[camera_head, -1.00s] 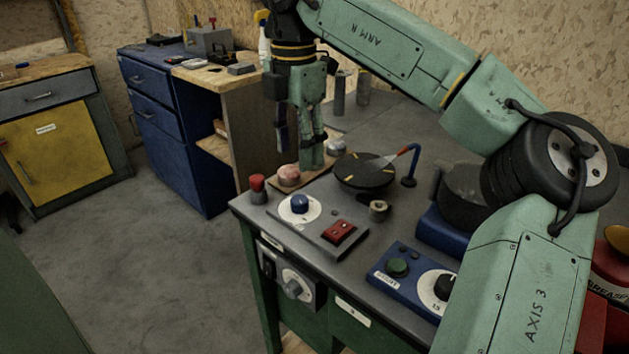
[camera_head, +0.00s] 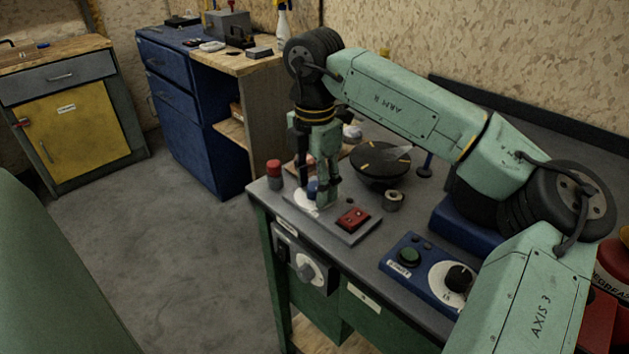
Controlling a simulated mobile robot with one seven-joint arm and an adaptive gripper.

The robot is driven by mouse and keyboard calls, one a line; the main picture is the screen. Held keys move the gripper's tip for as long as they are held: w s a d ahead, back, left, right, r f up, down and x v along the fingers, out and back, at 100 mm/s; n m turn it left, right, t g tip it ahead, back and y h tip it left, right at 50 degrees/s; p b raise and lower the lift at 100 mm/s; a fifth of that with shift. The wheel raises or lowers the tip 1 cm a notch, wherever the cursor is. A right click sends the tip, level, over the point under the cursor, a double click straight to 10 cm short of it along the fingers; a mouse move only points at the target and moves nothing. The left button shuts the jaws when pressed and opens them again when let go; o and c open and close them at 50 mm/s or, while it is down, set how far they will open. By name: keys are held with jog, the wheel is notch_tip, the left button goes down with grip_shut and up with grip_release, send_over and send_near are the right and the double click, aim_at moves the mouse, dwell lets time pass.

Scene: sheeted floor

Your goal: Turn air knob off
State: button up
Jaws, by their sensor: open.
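A blue knob (camera_head: 312,187) on a white dial sits on the grey control panel (camera_head: 345,237) at the table's near left. My gripper (camera_head: 314,192) points down over this knob with its fingers open, one on each side. The fingers partly hide the knob and dial; I cannot tell whether they touch it. A black knob (camera_head: 459,277) on a white dial is on the blue box (camera_head: 425,279). I cannot read which knob is marked air.
A red button (camera_head: 352,218) is on the same panel, right of my gripper. A red-topped cylinder (camera_head: 274,172) stands left of it. A round black turntable (camera_head: 378,163) and a small ring (camera_head: 393,201) lie to the right. Open floor (camera_head: 190,270) lies left of the table.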

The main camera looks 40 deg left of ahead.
jog(key=shift+c, duration=0.6)
grip_shut()
